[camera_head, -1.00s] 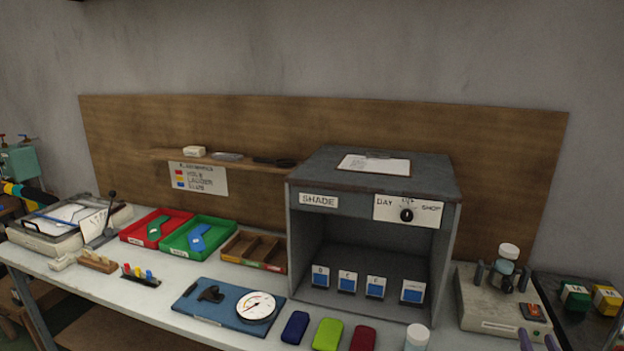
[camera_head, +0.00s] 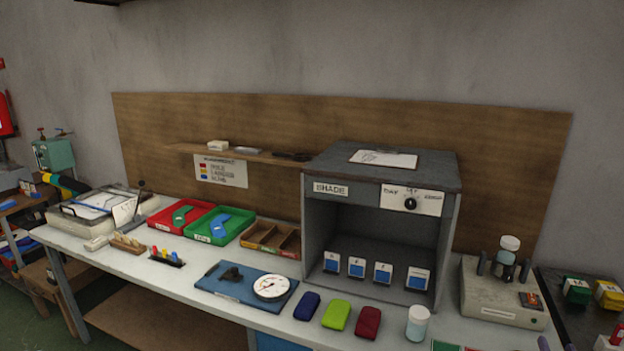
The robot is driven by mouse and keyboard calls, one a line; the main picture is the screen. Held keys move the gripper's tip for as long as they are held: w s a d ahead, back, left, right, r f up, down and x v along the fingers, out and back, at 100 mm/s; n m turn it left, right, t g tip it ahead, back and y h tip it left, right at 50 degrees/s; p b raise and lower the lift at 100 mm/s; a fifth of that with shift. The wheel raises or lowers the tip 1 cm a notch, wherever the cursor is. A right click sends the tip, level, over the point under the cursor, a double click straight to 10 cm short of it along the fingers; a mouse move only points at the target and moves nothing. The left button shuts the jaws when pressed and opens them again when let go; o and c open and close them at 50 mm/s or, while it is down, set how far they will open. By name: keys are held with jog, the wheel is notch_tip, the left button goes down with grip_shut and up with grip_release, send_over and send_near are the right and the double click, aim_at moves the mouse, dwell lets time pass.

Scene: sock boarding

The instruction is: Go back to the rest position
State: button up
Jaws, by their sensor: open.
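My gripper and arm are not in view in the current head view. The workbench (camera_head: 190,279) shows with its objects standing apart on it. A grey shade cabinet (camera_head: 312,240) stands right of centre, with several blue-marked cards inside. In front of it lie a dark blue block (camera_head: 307,306), a lime green block (camera_head: 337,314) and a dark red block (camera_head: 368,322). A white-lidded jar (camera_head: 417,323) stands to their right. No rest position is marked in the picture.
A blue board (camera_head: 215,285) with a round dial (camera_head: 271,287) lies at the front. A red tray (camera_head: 160,222) and a green tray (camera_head: 240,227) stand behind it. A beige device (camera_head: 475,300) holding a vial (camera_head: 507,250) is at right. Floor shows at lower left.

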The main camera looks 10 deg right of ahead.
jog(key=w+a+r+n+g+y, duration=0.2)
jog(key=w+a+r+g, duration=0.1)
jog(key=w+a+r, duration=0.5)
jog(key=w+a+r+n+g+y, duration=0.15)
jog(key=a+r, duration=0.25)
jog(key=a, duration=1)
jog(key=s+a+r+n+g+y, duration=0.1)
jog(key=s+a+n+g+y, duration=0.1)
jog(key=s+a, duration=0.7)
jog(key=s+a+r+n+g+y, duration=0.2)
jog(key=s+a, duration=0.8)
jog(key=a, duration=1)
jog(key=shift+s+r+g+y, duration=0.15)
jog(key=shift+s+g+y, duration=0.05)
jog(key=shift+g+y, duration=0.45)
